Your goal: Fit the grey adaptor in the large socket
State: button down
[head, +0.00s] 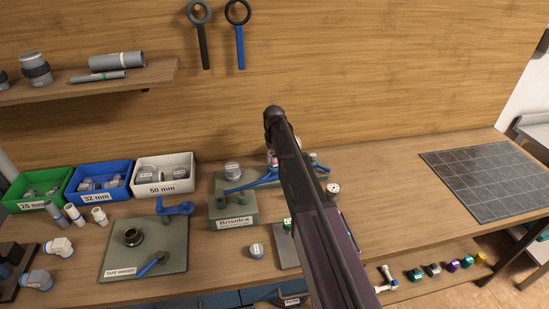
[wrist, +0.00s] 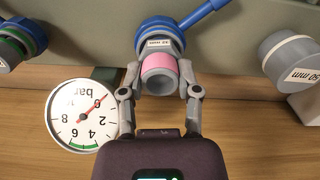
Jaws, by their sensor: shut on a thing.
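In the wrist view my gripper (wrist: 162,78) is shut on a grey, pink-banded hollow piece, which I take to be the grey adaptor (wrist: 157,82). Its open end faces the camera. Its far end meets a grey fitting labelled 32 mm (wrist: 158,44) inside a blue ring with a blue handle (wrist: 203,14); I cannot tell how deep it sits. A larger grey fitting labelled 50 mm (wrist: 288,60) is to the right. In the head view my arm hides the gripper and most of the adaptor. The green manifold block (head: 234,207) shows left of my arm.
A pressure gauge (wrist: 78,113) is close beside the left finger. A loose grey cap (head: 256,250) lies in front of the manifold. A green board (head: 118,262) bears a black fitting (head: 133,237). Labelled bins stand at the back left.

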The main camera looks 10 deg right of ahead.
jog(key=shift+c, duration=1.2)
grip_release()
jog(key=shift+o, duration=1.2)
jog(key=shift+r, duration=0.1)
jog(key=shift+r+p, duration=3.4)
jog(key=shift+p, duration=0.15)
jog(key=shift+r, duration=0.1)
